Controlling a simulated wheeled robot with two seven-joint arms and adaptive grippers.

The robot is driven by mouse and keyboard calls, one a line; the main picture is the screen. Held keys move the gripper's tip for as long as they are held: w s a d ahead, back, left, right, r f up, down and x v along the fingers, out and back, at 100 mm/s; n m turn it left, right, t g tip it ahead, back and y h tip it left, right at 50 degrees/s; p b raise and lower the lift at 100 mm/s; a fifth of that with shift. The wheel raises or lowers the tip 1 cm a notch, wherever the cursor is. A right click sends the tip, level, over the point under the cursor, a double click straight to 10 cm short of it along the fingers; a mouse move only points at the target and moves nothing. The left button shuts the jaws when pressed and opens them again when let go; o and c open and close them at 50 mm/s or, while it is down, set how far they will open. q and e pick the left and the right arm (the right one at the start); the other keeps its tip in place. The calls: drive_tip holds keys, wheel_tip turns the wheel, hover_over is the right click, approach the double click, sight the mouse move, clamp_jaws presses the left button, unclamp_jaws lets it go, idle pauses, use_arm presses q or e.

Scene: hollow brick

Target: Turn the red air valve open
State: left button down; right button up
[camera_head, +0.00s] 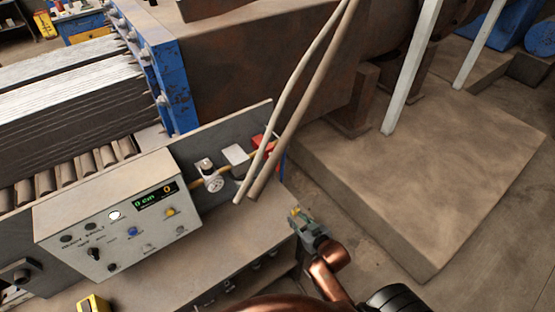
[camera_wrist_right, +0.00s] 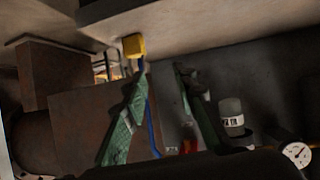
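The red air valve (camera_head: 264,142) is at the right end of the grey panel behind the control box in the head view. Two pale hoses hang across it and hide part of it. A small red part (camera_wrist_right: 188,146) shows low between my fingers in the right wrist view, probably the same valve. My right gripper (camera_head: 299,217) is below and right of the valve, apart from it, beyond the bench edge. In the wrist view its green fingers (camera_wrist_right: 160,75) stand apart with nothing held between them. My left gripper is not in view.
A pressure gauge (camera_head: 214,183) and a pale box (camera_head: 235,154) sit left of the valve. The control box (camera_head: 120,215) with buttons and a display stands left on the bench. A concrete block (camera_head: 430,170) lies right. Blue tubing (camera_wrist_right: 152,125) runs behind my fingers.

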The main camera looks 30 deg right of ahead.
drive_tip(key=w+r+t, duration=0.5)
drive_tip(key=w+r, duration=0.2)
drive_tip(key=r, duration=0.2)
drive_tip(key=n+t+y, duration=0.1)
drive_tip(key=t+y, duration=0.2)
drive_tip(key=t, duration=0.2)
approach(279, 162)
drive_tip(key=x, duration=0.4)
drive_tip(key=p+x, duration=0.1)
drive_tip(key=x, duration=0.6)
drive_tip(key=shift+r, duration=0.1)
drive_tip(key=shift+c, duration=0.2)
clamp_jaws()
